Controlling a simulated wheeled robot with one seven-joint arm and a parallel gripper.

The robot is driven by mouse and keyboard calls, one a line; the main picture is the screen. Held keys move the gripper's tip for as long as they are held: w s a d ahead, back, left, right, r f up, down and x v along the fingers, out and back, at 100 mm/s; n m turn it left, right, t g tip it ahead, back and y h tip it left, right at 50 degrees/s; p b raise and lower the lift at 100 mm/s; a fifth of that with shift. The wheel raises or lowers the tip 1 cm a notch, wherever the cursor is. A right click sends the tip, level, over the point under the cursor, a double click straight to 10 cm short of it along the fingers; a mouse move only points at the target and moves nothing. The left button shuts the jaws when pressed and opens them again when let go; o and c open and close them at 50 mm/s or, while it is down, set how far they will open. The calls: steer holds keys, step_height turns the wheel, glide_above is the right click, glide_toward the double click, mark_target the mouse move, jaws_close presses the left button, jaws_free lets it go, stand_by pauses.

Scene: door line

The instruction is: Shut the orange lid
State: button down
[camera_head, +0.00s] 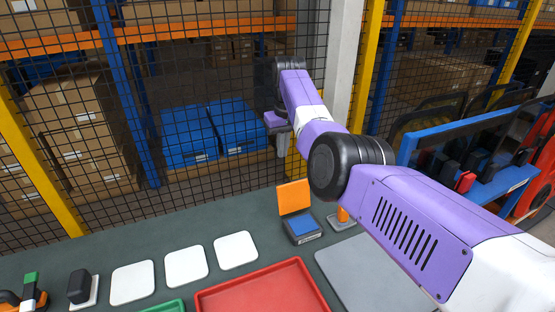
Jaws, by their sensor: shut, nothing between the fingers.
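The orange lid (294,197) stands raised, close to upright, at the back edge of a small grey box (303,237) with a blue top face. The box sits on the dark grey table, a little right of the middle of the view. My gripper (283,152) is above and behind the lid in the picture, pointing down, with a clear gap to it. Its fingers are small in this view and look closed with nothing held. My purple and white arm comes in from the lower right and passes over the table right of the box.
White square plates (185,266) lie in a row left of the box. A red tray (262,291) is in front, with a grey plate (373,272) to its right. A small orange object (343,214) stands close right of the box. A mesh fence (220,60) rises behind the table.

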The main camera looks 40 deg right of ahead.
mark_target(292, 195)
step_height(292, 195, down, 8)
steer(key=b, duration=0.2)
steer(key=shift+w+f+b, duration=0.2)
steer(key=shift+w+b, duration=0.2)
steer(key=p, duration=0.2)
steer(key=shift+s+a+r+p, duration=0.1)
steer(key=shift+s+p, duration=0.15)
steer(key=shift+p, duration=0.15)
steer(key=shift+s+a+p, duration=0.15)
steer(key=shift+s+p, duration=0.6)
steer(key=shift+p, duration=0.65)
steer(key=shift+s+a+p, duration=0.15)
steer(key=shift+s+p, duration=0.55)
steer(key=shift+p, duration=0.7)
